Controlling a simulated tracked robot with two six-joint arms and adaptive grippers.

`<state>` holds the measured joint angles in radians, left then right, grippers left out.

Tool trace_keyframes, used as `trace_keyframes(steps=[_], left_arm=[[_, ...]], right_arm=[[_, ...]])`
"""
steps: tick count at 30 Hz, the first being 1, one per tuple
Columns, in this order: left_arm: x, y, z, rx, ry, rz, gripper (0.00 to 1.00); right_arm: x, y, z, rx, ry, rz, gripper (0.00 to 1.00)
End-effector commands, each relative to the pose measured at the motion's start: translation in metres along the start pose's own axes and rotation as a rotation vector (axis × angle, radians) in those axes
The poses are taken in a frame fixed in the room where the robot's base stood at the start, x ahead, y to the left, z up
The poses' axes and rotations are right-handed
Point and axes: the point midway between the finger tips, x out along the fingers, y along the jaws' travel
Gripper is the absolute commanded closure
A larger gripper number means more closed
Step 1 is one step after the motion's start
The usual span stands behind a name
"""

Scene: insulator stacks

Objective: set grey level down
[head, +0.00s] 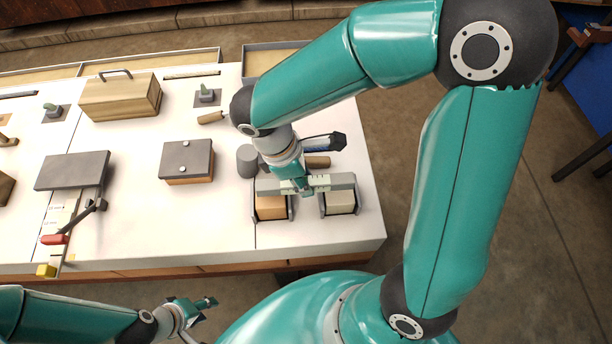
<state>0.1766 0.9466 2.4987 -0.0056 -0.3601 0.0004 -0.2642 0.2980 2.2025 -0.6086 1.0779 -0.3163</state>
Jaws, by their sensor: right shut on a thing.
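The grey level (341,181) is a long bar lying crosswise over two grey holders near the front right of the white table. My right gripper (304,187) is shut on it near its middle. The left holder has an orange-brown block (271,208) and the right holder has a cream block (340,202). I cannot tell whether the level touches the blocks or hangs just above them. My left gripper (205,310) is off the table's front edge, low in the head view, apparently open and empty.
A grey-lidded box (188,161), a wooden toolbox (120,97) and a grey plate (73,171) are further left. The table (190,225) is clear left of the holders.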

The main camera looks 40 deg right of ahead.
Motion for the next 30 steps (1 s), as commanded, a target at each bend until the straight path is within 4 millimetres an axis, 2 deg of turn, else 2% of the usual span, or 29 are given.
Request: trace_keyframes(steps=[16,17,21,30], left_arm=[[0.009,-0.003,0.000,0.000,0.000,0.000,0.60],[0.009,-0.003,0.000,0.000,0.000,0.000,0.60],[0.009,-0.003,0.000,0.000,0.000,0.000,0.60],[0.008,-0.003,0.000,0.000,0.000,0.000,0.60]], right_arm=[[0.011,0.000,-0.003,0.001,0.000,0.000,1.00],[0.011,0.000,-0.003,0.001,0.000,0.000,0.68],[0.011,0.000,-0.003,0.001,0.000,0.000,0.46],[0.011,0.000,-0.002,0.002,0.000,0.000,0.46]])
